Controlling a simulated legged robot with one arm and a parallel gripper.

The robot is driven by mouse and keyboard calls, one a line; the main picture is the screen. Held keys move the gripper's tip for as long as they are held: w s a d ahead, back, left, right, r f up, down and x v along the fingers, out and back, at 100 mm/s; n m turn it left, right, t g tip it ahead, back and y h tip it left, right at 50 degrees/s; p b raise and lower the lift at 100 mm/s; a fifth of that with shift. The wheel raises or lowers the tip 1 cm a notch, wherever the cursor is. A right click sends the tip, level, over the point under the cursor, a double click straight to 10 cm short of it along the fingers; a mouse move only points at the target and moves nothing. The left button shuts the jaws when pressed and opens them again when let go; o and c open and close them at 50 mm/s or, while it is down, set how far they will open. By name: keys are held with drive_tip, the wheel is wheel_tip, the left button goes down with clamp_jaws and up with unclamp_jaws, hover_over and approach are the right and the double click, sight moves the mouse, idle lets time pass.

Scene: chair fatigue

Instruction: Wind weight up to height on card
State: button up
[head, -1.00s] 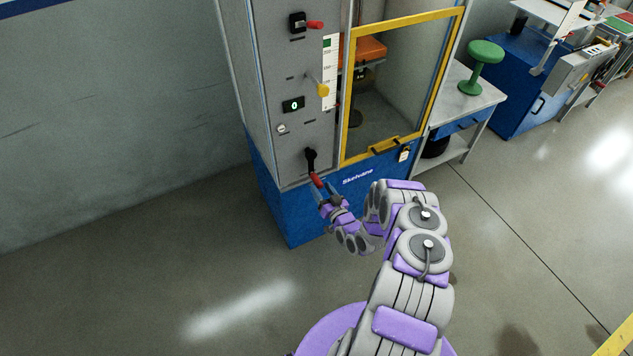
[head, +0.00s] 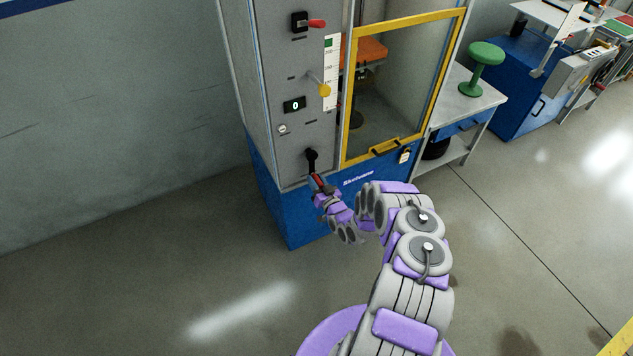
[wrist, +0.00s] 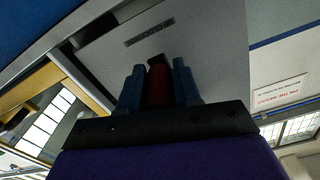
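The crank (head: 311,158) is on the lower front of the grey cabinet, a black arm with a red grip pointing down. My gripper (head: 317,181) is at that red grip. In the wrist view the red grip (wrist: 160,86) lies between the two blue fingers (wrist: 160,84), which seem to press it from both sides. The orange weight (head: 371,50) shows behind the yellow-framed window, partly hidden by the frame. The white card (head: 331,72), with a green mark near its top, is upright beside the window. A yellow-knobbed lever (head: 323,90) stands out before its lower part.
The display (head: 294,105) seems to read 0. A red-handled switch (head: 316,24) is at the top of the panel. The yellow-framed door (head: 384,146) looks closed. A bench with a green stool-shaped object (head: 485,55) stands right. The floor left of the cabinet is clear.

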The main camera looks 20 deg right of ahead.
drive_tip(key=shift+d, duration=0.1)
clamp_jaws()
drive_tip(key=shift+s+a+m, duration=0.1)
drive_tip(key=shift+a+m, duration=0.2)
drive_tip(key=shift+m, duration=0.1)
idle(0.3)
